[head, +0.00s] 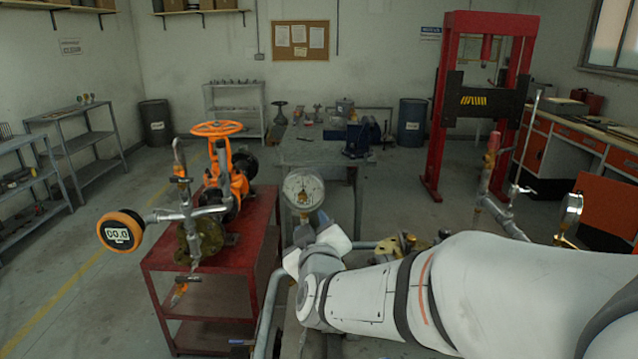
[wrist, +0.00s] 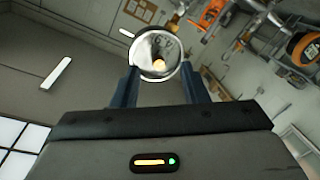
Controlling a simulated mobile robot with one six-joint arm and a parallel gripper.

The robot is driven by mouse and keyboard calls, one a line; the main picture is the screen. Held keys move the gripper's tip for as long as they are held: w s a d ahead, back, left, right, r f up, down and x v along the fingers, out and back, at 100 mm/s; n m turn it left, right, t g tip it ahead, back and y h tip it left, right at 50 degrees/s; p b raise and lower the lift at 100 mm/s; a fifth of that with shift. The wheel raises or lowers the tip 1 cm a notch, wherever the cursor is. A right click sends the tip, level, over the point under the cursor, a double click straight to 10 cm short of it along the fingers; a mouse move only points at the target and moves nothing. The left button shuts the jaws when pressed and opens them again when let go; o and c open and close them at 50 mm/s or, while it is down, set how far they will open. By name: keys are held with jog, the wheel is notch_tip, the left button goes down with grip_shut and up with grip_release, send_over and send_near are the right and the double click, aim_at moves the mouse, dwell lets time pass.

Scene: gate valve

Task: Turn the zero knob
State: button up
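A round dial gauge (head: 303,188) with a pale face and a bright rim stands just beyond my arm's end in the head view. A small brass piece (head: 303,197) shows at its middle. In the wrist view a round, bright-rimmed gauge (wrist: 145,47) with a brass knob-like piece (wrist: 159,64) at its centre lies ahead of my gripper (wrist: 158,72). I cannot tell for sure that this piece is the zero knob. My two dark fingers are apart, on either side of the gauge's lower part. Nothing shows clasped, and contact cannot be told. My fingers are not clear in the head view.
An orange digital gauge (head: 120,231) reading 00.0 and an orange valve handwheel (head: 217,128) are on the red stand (head: 205,262) at left. Pipework with another dial gauge (head: 571,208) is at right. A red press (head: 480,100) stands behind. Floor is clear at left.

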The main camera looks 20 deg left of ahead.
aim_at(303, 199)
jog(key=shift+t, duration=0.5)
jog(key=x, duration=0.2)
jog(key=r+p+x, duration=0.1)
jog(key=x, duration=0.2)
jog(key=a+p+x, duration=0.1)
jog(key=x, duration=0.2)
jog(key=shift+s+a+r, duration=0.1)
jog(key=shift+s+r, duration=0.15)
grip_shut()
